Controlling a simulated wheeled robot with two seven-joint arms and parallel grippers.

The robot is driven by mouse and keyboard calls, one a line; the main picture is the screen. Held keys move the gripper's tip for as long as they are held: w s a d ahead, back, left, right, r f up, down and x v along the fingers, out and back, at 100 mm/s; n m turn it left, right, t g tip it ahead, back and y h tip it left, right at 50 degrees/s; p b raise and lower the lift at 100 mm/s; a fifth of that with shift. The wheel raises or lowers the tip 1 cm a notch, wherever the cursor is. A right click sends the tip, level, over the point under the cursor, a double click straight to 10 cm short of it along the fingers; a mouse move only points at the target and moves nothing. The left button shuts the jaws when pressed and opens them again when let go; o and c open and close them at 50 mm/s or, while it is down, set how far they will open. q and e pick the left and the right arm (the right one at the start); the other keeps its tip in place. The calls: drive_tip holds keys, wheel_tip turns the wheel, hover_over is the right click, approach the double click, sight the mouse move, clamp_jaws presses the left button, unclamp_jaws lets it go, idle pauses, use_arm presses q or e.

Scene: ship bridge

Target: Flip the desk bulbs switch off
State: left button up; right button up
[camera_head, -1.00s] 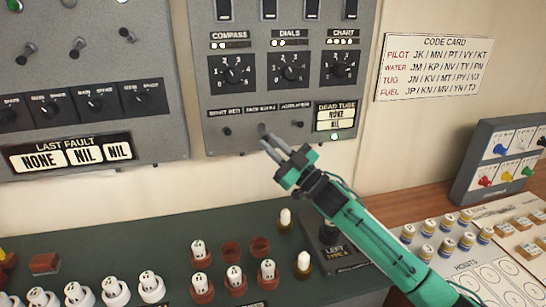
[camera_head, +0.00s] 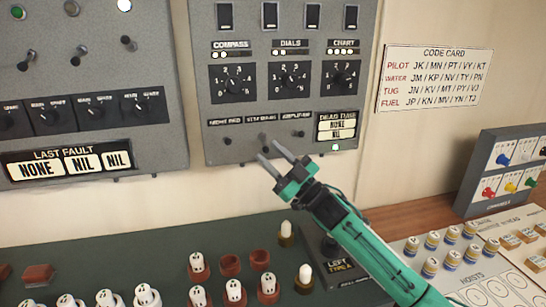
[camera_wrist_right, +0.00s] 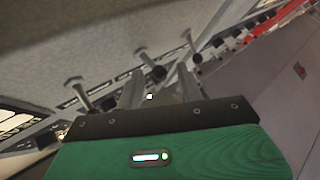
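The desk bulbs switch (camera_head: 265,138) is the middle of three small toggles along the bottom of the right grey wall panel (camera_head: 215,100). Its label is too blurred to read surely, and its up or down position is hard to tell. My right gripper (camera_head: 269,150) is open and empty, its fingertips just below and in front of this toggle. I cannot tell whether they touch it. In the right wrist view, the two fingers (camera_wrist_right: 158,88) point toward the row of toggles, with the middle toggle (camera_wrist_right: 140,53) just beyond them. My left gripper is not in view.
Neighbouring toggles sit close on the left (camera_head: 227,141) and right (camera_head: 300,134). Dials (camera_head: 289,79) and a Dead Tube display (camera_head: 336,127) are on the same panel. Below lies a dark green desk (camera_head: 170,240) with several white bulbs. Bare wall separates panel and desk.

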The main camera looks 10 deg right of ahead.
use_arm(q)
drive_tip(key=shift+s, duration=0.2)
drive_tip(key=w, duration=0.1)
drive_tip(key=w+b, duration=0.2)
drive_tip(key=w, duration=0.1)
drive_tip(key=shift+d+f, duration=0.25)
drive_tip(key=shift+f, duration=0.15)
use_arm(e)
drive_tip(key=v, duration=0.7)
drive_tip(key=shift+s+f, duration=0.15)
drive_tip(key=shift+f, duration=0.05)
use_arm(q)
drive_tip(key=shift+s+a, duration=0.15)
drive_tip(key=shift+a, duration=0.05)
use_arm(e)
drive_tip(key=shift+d, duration=0.1)
